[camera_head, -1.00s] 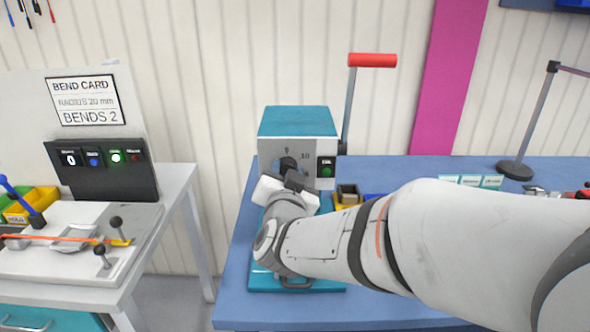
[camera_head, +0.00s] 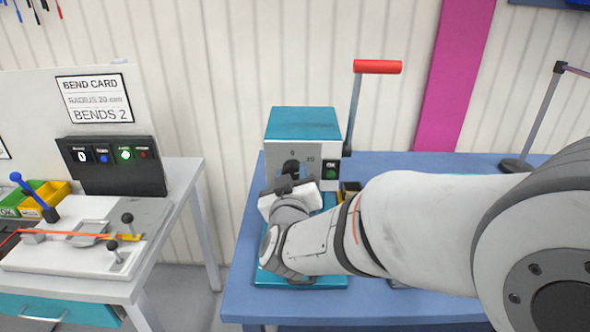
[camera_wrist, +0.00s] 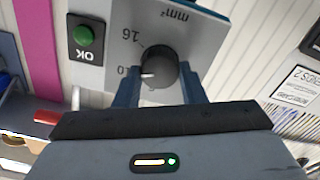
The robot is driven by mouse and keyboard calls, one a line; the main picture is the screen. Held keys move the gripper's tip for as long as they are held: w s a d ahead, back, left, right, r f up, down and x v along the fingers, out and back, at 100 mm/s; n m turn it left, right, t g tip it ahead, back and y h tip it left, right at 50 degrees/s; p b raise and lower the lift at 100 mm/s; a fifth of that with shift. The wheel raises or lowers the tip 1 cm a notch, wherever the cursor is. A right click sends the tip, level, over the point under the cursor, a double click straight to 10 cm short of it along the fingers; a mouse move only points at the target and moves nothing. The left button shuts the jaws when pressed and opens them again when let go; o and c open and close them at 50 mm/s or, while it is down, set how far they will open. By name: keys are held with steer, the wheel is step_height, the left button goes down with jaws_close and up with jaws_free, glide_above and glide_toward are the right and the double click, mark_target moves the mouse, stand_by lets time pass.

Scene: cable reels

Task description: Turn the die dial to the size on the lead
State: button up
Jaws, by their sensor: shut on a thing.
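The die dial is a round black knob (camera_wrist: 158,68) on the grey front of a teal-topped machine (camera_head: 302,125). My gripper (camera_wrist: 160,82) is shut on it, one finger on each side. In the wrist view, which is upside down, the dial's white pointer mark points left, at a number ending in 0 that a finger partly hides. A number like 16 stands beside it. In the head view the gripper (camera_head: 290,182) covers much of the dial, and a 20 shows right of it. I cannot make out the lead or its size.
A green OK button (camera_wrist: 83,35) sits beside the dial. A red-handled lever (camera_head: 377,67) rises at the machine's right. The machine stands on a blue table (camera_head: 240,290). A white bending bench (camera_head: 185,185) with a bend card (camera_head: 95,98) stands left, across a gap.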

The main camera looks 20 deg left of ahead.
steer(key=shift+n, duration=0.6)
steer(key=shift+f+n, duration=0.1)
steer(key=shift+n, duration=0.2)
steer(key=o, duration=1)
steer(key=shift+p, duration=0.3)
steer(key=shift+s, duration=0.1)
steer(key=b+v, duration=0.1)
steer(key=v, duration=0.6)
steer(key=shift+s, duration=0.3)
